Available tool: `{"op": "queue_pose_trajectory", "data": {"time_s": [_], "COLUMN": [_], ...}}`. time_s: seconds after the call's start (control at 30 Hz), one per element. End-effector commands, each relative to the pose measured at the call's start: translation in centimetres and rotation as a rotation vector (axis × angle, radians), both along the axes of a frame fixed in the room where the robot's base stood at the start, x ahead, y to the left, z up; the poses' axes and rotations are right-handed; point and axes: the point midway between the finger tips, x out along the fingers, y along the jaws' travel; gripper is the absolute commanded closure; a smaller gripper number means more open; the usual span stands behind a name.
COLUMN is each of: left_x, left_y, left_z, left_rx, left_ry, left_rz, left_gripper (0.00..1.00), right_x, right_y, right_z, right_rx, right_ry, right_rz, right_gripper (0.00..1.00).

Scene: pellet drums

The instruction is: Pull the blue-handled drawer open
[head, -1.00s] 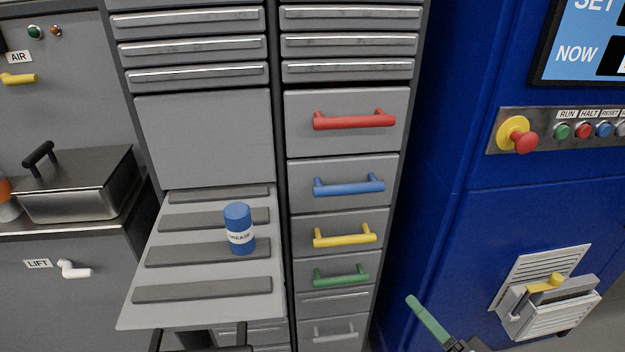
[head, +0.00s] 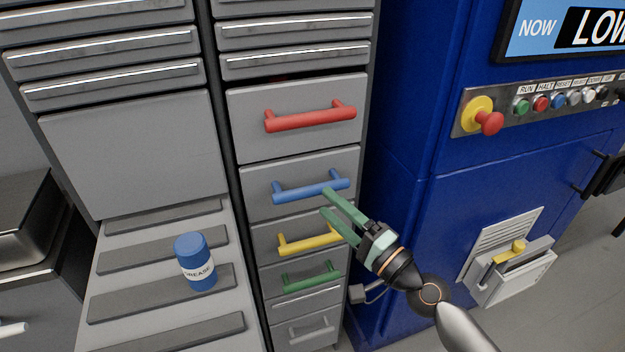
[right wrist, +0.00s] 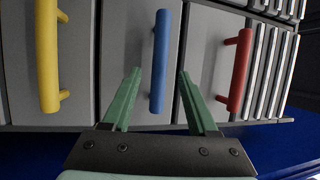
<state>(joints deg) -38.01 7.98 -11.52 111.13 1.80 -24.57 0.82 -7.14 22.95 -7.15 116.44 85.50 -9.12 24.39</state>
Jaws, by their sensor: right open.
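The blue handle (head: 310,189) is a bar on a grey drawer front (head: 262,208) in the column of coloured handles. The drawer looks shut, flush with its neighbours. My right gripper (head: 326,201) is open and empty, its green fingers pointing at the drawer column, close to the blue handle's right end in the head view. In the right wrist view the blue handle (right wrist: 159,62) runs lengthwise between the two green fingertips (right wrist: 159,72). I cannot tell whether the fingers reach around the bar or stop short of it. My left gripper is out of view.
A red handle (head: 310,117) is above the blue one, with yellow (head: 310,240) and green (head: 311,276) handles below. A blue grease can (head: 195,262) stands on the shelf at left. A blue machine (head: 420,200) with buttons stands close on the right.

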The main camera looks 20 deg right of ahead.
Motion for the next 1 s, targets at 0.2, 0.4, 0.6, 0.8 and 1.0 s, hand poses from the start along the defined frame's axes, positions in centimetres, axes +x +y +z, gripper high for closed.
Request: {"op": "queue_pose_trajectory", "data": {"time_s": [0.2,0.4,0.6,0.8,1.0], "left_x": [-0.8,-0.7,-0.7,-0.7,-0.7], "left_y": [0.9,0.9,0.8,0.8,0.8], "left_z": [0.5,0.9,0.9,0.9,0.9], "left_rx": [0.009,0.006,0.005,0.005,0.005], "left_ry": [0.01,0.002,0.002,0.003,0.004], "left_rz": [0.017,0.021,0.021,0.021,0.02], "left_gripper": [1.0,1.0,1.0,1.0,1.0], "right_x": [3.2,4.7,5.0,4.9,4.9], "right_y": [1.5,2.2,2.3,2.3,2.3], "right_z": [0.9,1.0,0.9,0.9,0.9], "right_rx": [0.0,-0.001,-0.001,-0.001,-0.001], "right_ry": [-0.001,0.0,0.0,0.0,0.0], "right_rz": [0.0,0.0,0.0,0.0,0.0], "right_gripper": [0.41,0.41,0.41,0.47,0.7]}}
